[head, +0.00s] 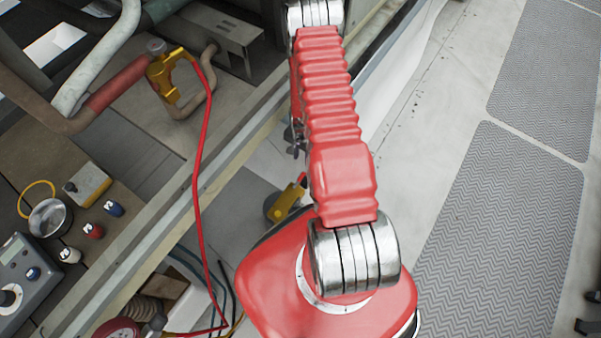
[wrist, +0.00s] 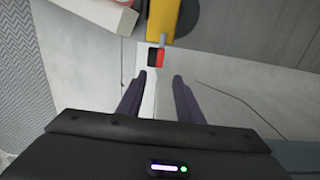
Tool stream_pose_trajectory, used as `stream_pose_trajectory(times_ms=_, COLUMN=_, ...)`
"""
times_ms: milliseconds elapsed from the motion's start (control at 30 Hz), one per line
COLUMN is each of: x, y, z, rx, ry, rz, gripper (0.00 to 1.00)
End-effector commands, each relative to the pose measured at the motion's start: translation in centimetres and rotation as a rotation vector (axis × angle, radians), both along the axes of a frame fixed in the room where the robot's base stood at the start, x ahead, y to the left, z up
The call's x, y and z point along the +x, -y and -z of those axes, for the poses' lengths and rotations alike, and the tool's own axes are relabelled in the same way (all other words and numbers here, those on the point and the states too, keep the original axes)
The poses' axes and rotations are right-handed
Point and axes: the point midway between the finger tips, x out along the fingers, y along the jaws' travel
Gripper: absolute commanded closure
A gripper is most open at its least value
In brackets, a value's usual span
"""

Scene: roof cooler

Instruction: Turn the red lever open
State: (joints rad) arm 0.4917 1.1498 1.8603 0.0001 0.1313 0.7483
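In the wrist view, my gripper (wrist: 158,77) is open, with two dark fingers apart and nothing between them. A small red and black piece (wrist: 156,57) shows just beyond the fingertips, roughly in line with the gap. It is beside a short grey pin and a yellow body (wrist: 162,18) at the top edge. I cannot tell whether this red piece is the lever. In the head view, a yellow part (head: 286,203) with a small red tip is partly hidden behind my red arm. My gripper is not clearly visible there.
In the head view, a yellow clamp (head: 164,76) sits on a pipe at upper left, with a red hose (head: 196,190) hanging from it. A metal bowl (head: 48,219) and a grey meter (head: 22,276) lie at left. Grey walkway mats (head: 490,220) cover the right.

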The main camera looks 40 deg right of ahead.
Motion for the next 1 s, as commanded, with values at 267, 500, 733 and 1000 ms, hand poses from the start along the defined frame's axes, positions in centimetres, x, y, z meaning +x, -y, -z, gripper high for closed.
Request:
stream_pose_trajectory(times_ms=267, x=0.0, y=-0.2, z=1.2, rx=0.001, ry=-0.001, rz=-0.004, gripper=0.67)
stream_pose_trajectory(times_ms=500, x=0.0, y=-0.2, z=3.7, rx=0.001, ry=-0.001, rz=-0.004, gripper=0.67)
stream_pose_trajectory(times_ms=733, x=0.0, y=-0.3, z=6.3, rx=0.001, ry=-0.001, rz=-0.005, gripper=0.67)
stream_pose_trajectory(times_ms=1000, x=0.1, y=-0.3, z=9.2, rx=0.000, ry=0.000, rz=-0.005, gripper=0.67)
